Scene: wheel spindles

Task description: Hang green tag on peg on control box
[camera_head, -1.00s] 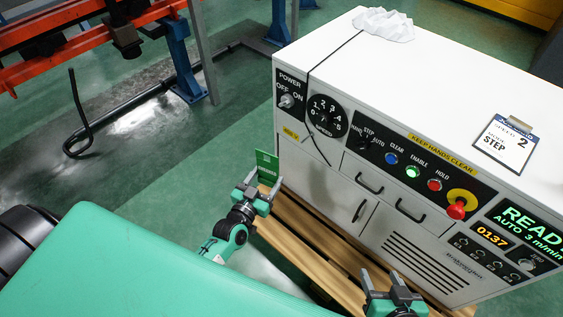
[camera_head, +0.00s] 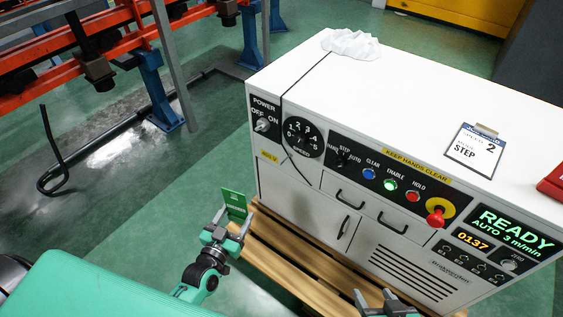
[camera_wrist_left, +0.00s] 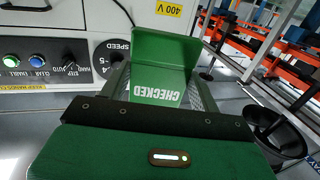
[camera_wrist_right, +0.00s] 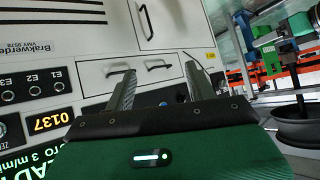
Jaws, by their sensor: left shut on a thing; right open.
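The control box (camera_head: 330,100) is a white cabinet with a dark control strip along the top of its front. My left gripper (camera_head: 230,226) is shut on the green tag (camera_head: 236,203), in front of the box's left end and apart from it. In the left wrist view the tag (camera_wrist_left: 165,62) reads "CHECKED" and stands between the fingers. Its hole is not visible. I cannot make out a peg on the box in any view. My right gripper (camera_head: 384,298) is open and empty low before the box; its spread fingers show in the right wrist view (camera_wrist_right: 160,90).
The box stands on a wooden pallet (camera_head: 290,265). A white cloth (camera_head: 350,44), a clipboard (camera_head: 474,150) and a red object (camera_head: 553,184) lie on top. A black cord (camera_head: 284,110) hangs down the front. A red emergency knob (camera_head: 436,218) sticks out. Orange conveyor frames (camera_head: 80,60) stand back left.

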